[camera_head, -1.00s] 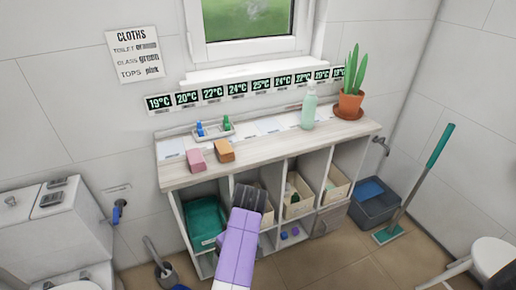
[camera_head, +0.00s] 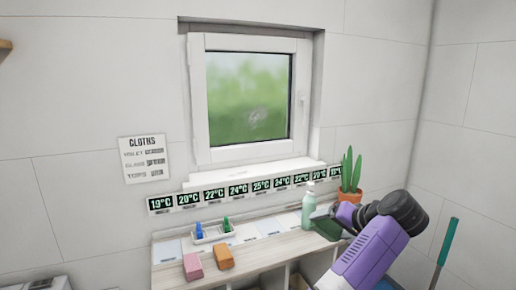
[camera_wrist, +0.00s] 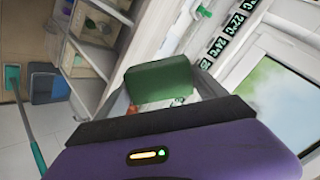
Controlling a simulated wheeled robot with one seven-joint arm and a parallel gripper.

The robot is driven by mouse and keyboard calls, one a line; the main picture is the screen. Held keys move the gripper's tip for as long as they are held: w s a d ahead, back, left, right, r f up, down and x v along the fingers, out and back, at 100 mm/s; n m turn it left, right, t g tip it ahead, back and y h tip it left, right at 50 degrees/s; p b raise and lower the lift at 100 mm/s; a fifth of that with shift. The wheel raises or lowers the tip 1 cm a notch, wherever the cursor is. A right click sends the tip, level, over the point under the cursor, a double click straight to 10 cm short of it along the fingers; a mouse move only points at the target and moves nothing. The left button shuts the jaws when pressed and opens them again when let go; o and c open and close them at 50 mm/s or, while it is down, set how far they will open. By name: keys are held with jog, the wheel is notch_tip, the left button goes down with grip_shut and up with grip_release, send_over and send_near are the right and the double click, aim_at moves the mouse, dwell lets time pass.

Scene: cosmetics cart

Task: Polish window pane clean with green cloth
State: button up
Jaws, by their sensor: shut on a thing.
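The green cloth (camera_wrist: 158,80) is a folded dark green pad in the wrist view, held between the fingers of my gripper (camera_wrist: 165,95). In the head view the cloth (camera_head: 326,228) shows as a dark green patch at the tip of my gripper (camera_head: 335,222), above the right part of the shelf top and partly hidden by my arm. The window pane (camera_head: 235,85) is in a white frame, up and left of my gripper. A pale smudge shows on its lower right part. The cloth is apart from the pane, which also shows in the wrist view (camera_wrist: 275,100).
A pump bottle (camera_head: 308,212) and a potted plant (camera_head: 350,180) stand close to my gripper. Pink (camera_head: 193,266) and orange (camera_head: 224,257) sponges lie on the shelf top (camera_head: 255,257). The window sill (camera_head: 250,176) juts out below the pane. Temperature labels run along the wall.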

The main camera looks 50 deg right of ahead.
notch_tip(320, 180, up, 12)
jog(key=s+m+t+h, duration=0.1)
jog(key=s+m+h, duration=0.1)
jog(key=s+h, duration=0.1)
jog(key=w+a+r+n+t, duration=0.1)
jog(key=w+a+r+t, duration=0.1)
jog(key=a+r+t, duration=0.2)
notch_tip(320, 180, up, 5)
jog(key=shift+w+a+f+h, duration=0.2)
jog(key=shift+w+a+h, duration=0.15)
jog(key=shift+a, duration=0.8)
jog(key=shift+t+h, duration=0.25)
jog(key=shift+t, duration=0.25)
